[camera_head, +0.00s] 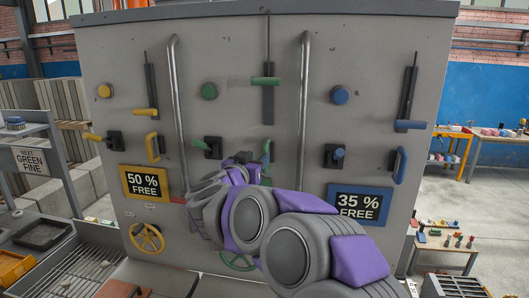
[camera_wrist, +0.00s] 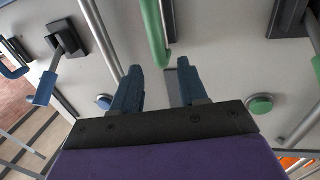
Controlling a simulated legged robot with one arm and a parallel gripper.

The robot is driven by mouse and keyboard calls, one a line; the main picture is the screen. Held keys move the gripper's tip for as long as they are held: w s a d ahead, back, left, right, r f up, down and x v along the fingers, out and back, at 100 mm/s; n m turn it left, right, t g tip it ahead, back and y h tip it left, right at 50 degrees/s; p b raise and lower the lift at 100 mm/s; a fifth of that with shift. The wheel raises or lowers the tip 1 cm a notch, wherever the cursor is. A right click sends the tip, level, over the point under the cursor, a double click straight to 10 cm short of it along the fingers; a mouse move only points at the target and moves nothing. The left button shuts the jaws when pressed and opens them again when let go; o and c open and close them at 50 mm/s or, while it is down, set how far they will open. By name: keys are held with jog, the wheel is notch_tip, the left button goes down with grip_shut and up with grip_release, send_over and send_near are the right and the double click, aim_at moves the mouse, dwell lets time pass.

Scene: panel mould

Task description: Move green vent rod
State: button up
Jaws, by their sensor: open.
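The green vent rod (camera_head: 266,81) is a short horizontal green bar on a dark upright slide, high in the middle of the grey panel. It does not show clearly in the wrist view. My gripper (camera_wrist: 160,78) is open, with two blue-grey fingers apart and nothing between them. In the head view my arm reaches up to the panel, with its end below the rod and mostly hidden by the arm itself. A green handle (camera_wrist: 155,32) lies just past the fingertips in the wrist view, and I cannot tell whether they touch.
A green button (camera_head: 209,91) and a blue button (camera_head: 340,96) flank the rod. Two steel upright rails, left (camera_head: 175,110) and right (camera_head: 303,105), stand out from the panel. A yellow rod (camera_head: 145,112) and a blue rod (camera_head: 410,125) sit on similar slides.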

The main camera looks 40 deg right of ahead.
aim_at(264, 152)
jog(key=x, duration=0.7)
jog(key=shift+f, duration=0.1)
grip_shut()
dwell(0.4)
